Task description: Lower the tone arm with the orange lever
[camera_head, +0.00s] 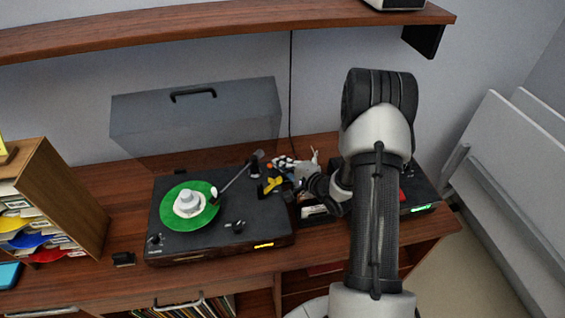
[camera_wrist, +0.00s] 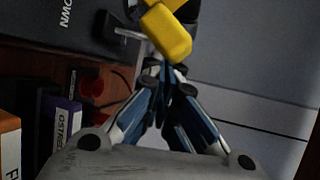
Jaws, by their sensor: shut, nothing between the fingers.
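The turntable (camera_head: 230,250) carries a green record (camera_head: 178,215) with a pale centre piece. The grey tone arm (camera_head: 235,179) runs from its pivot to the record's right edge; whether its tip touches cannot be told. A yellow lever-like piece (camera_head: 272,184) sits at the deck's right back, and a small orange spot (camera_head: 270,166) shows just behind it. Which is the orange lever is unclear. My gripper (camera_head: 280,163) is shut and empty close by. In the wrist view, a yellow block (camera_wrist: 168,32) lies just beyond the shut blue-sided fingertips (camera_wrist: 168,78), contact unclear.
A clear raised lid (camera_head: 195,120) stands behind the deck. A black device with a green light (camera_head: 420,207) is to the right, partly behind my arm. The wrist view shows "DOWN" lettering (camera_wrist: 65,14), a purple box (camera_wrist: 62,125) and an orange box (camera_wrist: 9,145).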

